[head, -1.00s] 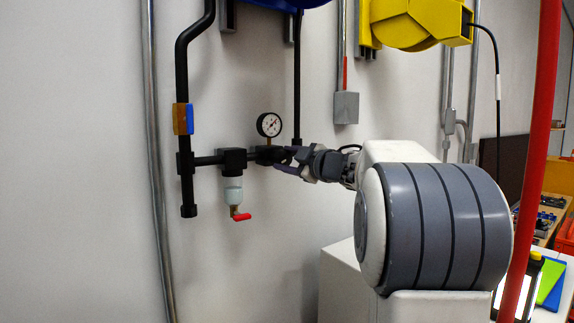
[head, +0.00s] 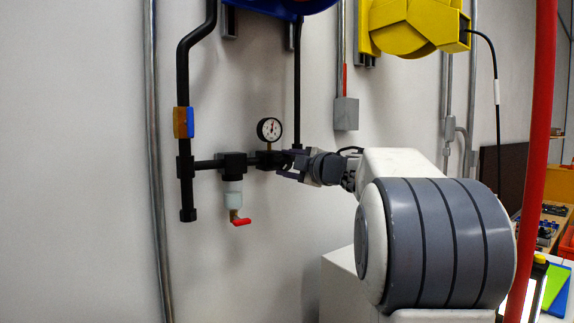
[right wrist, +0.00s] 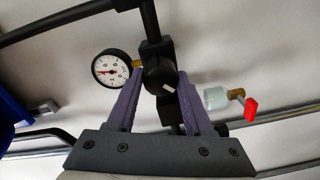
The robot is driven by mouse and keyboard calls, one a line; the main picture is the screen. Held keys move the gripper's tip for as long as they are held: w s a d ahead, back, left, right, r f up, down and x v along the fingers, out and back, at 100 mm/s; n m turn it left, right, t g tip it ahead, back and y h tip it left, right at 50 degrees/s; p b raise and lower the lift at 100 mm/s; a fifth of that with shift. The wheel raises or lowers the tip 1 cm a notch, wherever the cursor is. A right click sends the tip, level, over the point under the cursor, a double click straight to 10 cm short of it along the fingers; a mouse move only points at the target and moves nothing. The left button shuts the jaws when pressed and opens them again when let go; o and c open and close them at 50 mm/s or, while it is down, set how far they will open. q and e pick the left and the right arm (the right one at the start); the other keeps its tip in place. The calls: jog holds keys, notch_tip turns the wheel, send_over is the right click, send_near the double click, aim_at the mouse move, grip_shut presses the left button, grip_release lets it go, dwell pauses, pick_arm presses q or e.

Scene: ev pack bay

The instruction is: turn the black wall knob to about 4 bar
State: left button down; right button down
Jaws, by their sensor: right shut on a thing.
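The black knob (right wrist: 158,76) shows in the right wrist view, with a white mark on its face. It sits on the black regulator on the wall pipe. My right gripper (head: 284,164) is shut on the knob, with one purple-grey finger on each side of it in the right wrist view (right wrist: 158,88). The small white-faced gauge (head: 269,130) stands just above the regulator and also shows in the right wrist view (right wrist: 111,69). In the head view its needle points roughly upward; its numbers are too small to read. In the head view the gripper largely hides the knob. My left gripper is not in view.
A filter bowl (head: 232,193) with a red drain lever (head: 241,222) hangs left of the regulator. Black pipe (head: 185,195) runs down the wall at the left. A yellow reel (head: 415,25) hangs above my right arm. A red vertical pole (head: 537,150) stands at the right.

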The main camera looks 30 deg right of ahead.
jog(key=shift+c, duration=1.5)
grip_release()
jog(key=s+b, duration=0.4)
jog(key=s, duration=0.6)
jog(key=shift+s+d, duration=0.2)
jog(key=shift+s, duration=0.05)
jog(key=shift+r, duration=0.1)
